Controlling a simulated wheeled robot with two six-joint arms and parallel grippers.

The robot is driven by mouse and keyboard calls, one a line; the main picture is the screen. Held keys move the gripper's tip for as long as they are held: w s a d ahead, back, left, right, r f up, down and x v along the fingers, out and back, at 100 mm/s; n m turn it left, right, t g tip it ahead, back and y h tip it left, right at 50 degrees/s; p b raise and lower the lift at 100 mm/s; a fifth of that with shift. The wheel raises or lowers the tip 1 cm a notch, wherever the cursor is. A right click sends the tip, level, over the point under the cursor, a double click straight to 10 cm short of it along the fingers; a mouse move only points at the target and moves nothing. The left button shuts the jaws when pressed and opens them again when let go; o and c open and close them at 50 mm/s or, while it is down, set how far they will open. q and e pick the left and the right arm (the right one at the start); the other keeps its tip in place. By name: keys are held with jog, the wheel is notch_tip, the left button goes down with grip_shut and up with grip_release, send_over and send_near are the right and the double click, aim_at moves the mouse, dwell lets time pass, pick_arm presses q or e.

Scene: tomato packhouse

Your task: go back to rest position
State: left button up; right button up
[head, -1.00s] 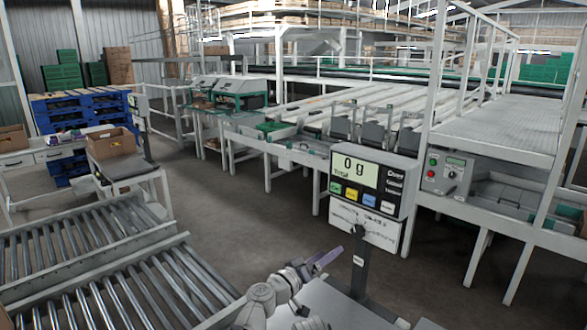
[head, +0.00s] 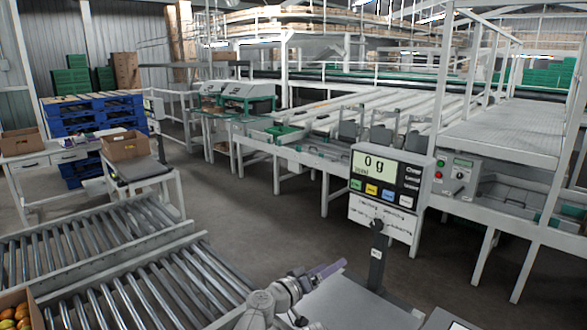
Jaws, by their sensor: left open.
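My left gripper (head: 325,270) shows at the bottom centre of the head view, with purplish fingers pointing right and up. It is open, and I see nothing held in it. The display reads 0 g. My right gripper is not in view.
Roller conveyors (head: 140,285) fill the lower left. A box of tomatoes (head: 18,312) stands at the bottom left corner. A cardboard box (head: 124,145) sits on a small stand behind. Grey floor (head: 255,225) is clear between the conveyors and the sorting line.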

pick_arm(q)
jog(key=s+a+f+m+g+y, duration=0.1)
jog(key=s+a+f+g+y, duration=0.1)
jog(key=s+a+f+g, duration=0.3)
jog(key=s+a+f+m+g+y, duration=0.1)
jog(key=s+a+f+y, duration=0.2)
jog(key=f, duration=0.5)
jog(key=s+a+f+n+g+y, duration=0.25)
jog(key=s+a+f+y, duration=0.2)
jog(key=a, duration=0.45)
jog(key=s+a+f+n+g+y, duration=0.1)
jog(key=s+a+f+g+y, duration=0.2)
jog(key=s+a, duration=0.45)
jog(key=s+d+m+y, duration=0.2)
jog(key=s+d+m, duration=0.2)
jog(key=d, duration=0.6)
notch_tip(320, 180, up, 14)
jog(key=p, duration=1.3)
jog(key=shift+a+p, duration=0.3)
jog(key=shift+p, duration=0.1)
jog(key=shift+f+n+g+h, duration=0.15)
jog(key=shift+n+g+h, duration=0.1)
